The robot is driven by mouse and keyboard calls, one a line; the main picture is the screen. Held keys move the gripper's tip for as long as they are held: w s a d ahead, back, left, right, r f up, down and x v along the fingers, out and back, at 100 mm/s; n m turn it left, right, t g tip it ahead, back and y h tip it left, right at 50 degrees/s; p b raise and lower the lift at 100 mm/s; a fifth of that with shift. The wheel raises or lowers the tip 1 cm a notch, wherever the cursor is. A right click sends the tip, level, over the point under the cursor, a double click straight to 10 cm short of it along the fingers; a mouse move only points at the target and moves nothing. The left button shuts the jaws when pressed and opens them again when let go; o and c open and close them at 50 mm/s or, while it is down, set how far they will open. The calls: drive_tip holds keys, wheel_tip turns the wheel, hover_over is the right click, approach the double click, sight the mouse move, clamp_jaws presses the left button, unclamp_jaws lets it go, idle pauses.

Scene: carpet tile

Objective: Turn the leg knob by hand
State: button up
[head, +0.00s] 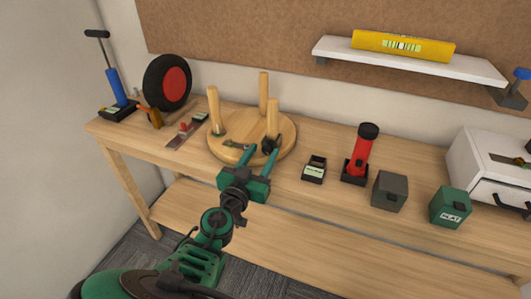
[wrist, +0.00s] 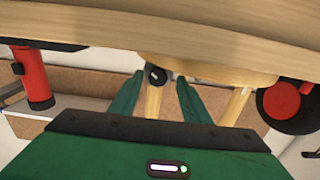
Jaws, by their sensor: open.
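A round wooden stool top (head: 222,150) lies upside down on the bench with three legs pointing up. A small black knob (head: 268,145) sits on the front right leg (head: 273,118), near its base. My gripper (head: 264,151) is open at that leg, its green fingers reaching toward the knob. In the wrist view the knob (wrist: 155,75) shows between the two fingertips (wrist: 160,76), closer to the left finger. I cannot tell whether either finger touches it.
A black box with a label (head: 314,169), a red flashlight (head: 359,155), and grey (head: 389,190) and green (head: 450,207) boxes stand to the right.

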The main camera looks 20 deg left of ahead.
drive_tip(key=shift+d, duration=0.1)
drive_tip(key=shift+w+d, duration=0.1)
drive_tip(key=shift+w, duration=0.05)
drive_tip(key=c, duration=1)
drive_tip(key=shift+n, duration=1.6)
drive_tip(key=shift+c, duration=0.2)
drive_tip(key=o, duration=1)
drive_tip(key=shift+o, duration=0.2)
drive_tip(key=s+a, duration=0.1)
drive_tip(key=s, duration=0.9)
drive_tip(key=shift+s+a+f, duration=0.15)
drive_tip(key=shift+s, duration=0.2)
